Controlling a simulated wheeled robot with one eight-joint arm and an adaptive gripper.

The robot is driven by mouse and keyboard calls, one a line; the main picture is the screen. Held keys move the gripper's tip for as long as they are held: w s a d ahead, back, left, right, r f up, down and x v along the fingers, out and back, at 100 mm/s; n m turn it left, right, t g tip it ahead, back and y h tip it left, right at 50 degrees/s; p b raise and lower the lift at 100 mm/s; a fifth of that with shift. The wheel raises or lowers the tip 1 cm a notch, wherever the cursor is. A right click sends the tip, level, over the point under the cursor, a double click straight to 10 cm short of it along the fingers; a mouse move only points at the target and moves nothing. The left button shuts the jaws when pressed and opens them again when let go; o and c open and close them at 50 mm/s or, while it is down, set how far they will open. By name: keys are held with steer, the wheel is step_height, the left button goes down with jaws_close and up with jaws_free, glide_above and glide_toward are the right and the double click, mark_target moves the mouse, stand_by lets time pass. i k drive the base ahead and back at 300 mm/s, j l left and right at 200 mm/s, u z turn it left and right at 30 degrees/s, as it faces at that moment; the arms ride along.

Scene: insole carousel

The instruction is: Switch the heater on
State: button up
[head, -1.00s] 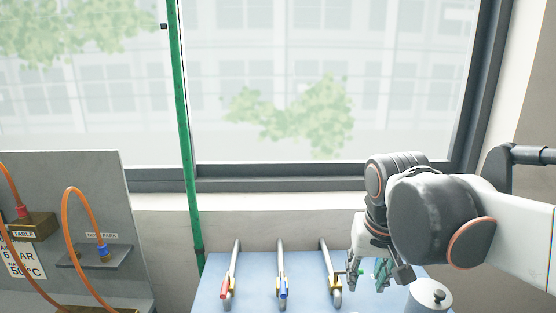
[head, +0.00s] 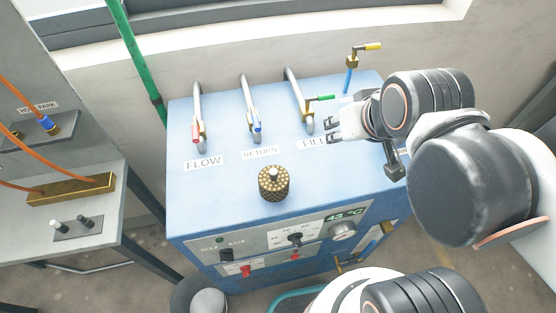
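The heater (head: 200,222) is a blue box cabinet. Its front has a grey control panel (head: 262,240) with a green-lit display (head: 343,215) that seems to read 43 °C. The panel carries a black switch (head: 226,254), a black rotary knob (head: 295,239), a silver dial (head: 342,231) and red parts (head: 245,270); its small lettering is unclear. My gripper (head: 329,126) is above the back right of the heater's top, beside the green-handled valve (head: 318,98) at the FILL label. Its fingers look apart, with nothing between them. It is well away from the panel.
Red-handled (head: 197,137) and blue-handled (head: 257,125) valves stand on the top by FLOW and RETURN. A patterned brass cap (head: 273,183) stands nearer the front. A yellow-handled valve (head: 366,47) is behind. At left is a grey bench (head: 100,222) with orange hoses (head: 15,89).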

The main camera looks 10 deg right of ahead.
mark_target(226, 255)
steer(key=k+j+u, duration=0.1)
steer(key=u, duration=0.25)
steer(key=j+u, duration=0.15)
steer(key=u, duration=0.25)
steer(key=k+j+u, duration=0.1)
steer(key=u, duration=0.25)
steer(key=j, duration=0.1)
